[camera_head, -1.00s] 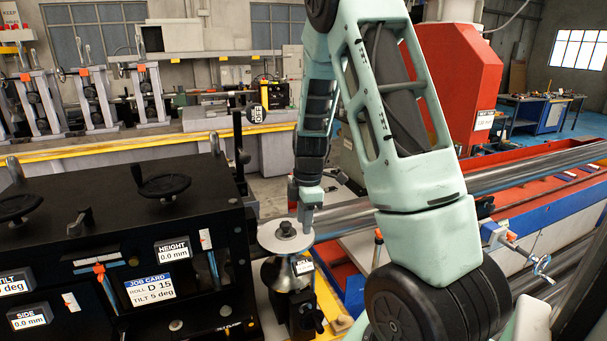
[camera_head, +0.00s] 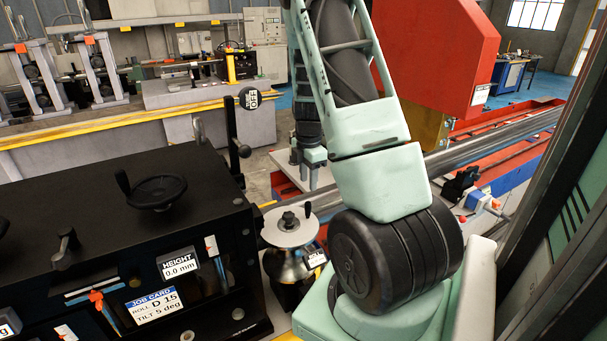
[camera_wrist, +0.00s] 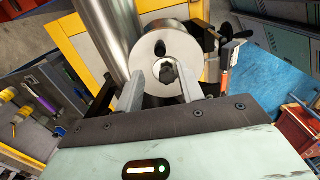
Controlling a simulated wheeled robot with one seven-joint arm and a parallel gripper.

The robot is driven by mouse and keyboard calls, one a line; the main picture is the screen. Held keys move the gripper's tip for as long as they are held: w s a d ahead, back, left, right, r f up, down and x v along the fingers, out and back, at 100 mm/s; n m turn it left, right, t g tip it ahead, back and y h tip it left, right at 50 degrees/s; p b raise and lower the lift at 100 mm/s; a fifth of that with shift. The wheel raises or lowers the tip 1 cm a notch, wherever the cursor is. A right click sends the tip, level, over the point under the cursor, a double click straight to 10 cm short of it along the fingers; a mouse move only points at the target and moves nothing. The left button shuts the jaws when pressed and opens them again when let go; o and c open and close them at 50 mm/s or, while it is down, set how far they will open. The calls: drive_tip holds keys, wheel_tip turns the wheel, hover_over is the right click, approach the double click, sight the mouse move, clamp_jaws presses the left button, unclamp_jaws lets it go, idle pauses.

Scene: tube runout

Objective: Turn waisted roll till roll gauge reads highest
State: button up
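The waisted roll (camera_head: 286,264) is bright metal with a flat round top and a dark hex nut (camera_head: 289,219). It stands upright beside the black machine housing. A small pale readout (camera_head: 317,258) sits at its right side; its text is too small to read, and I cannot tell whether it is the roll gauge. My gripper (camera_head: 313,184) shows behind and right of the roll, apart from it. In the wrist view, a round metal face (camera_wrist: 180,48) with dark fittings lies beyond my gripper (camera_wrist: 160,82). Its two fingers are spread with nothing seen gripped between them.
The black housing (camera_head: 110,215) carries a handwheel (camera_head: 157,191), a height display (camera_head: 180,266) reading 0.0 mm and a job card (camera_head: 153,305) reading roll D 15, tilt 5 deg. A long metal tube (camera_head: 480,145) runs behind the roll. A red machine (camera_head: 435,50) stands behind.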

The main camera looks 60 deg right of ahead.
sight(308, 203)
wheel_tip(308, 203, down, 9)
drive_tip(key=b, duration=0.4)
drive_tip(key=shift+b, duration=0.4)
drive_tip(key=shift+r, duration=0.1)
drive_tip(key=c, duration=0.8)
drive_tip(key=shift+b, duration=0.3)
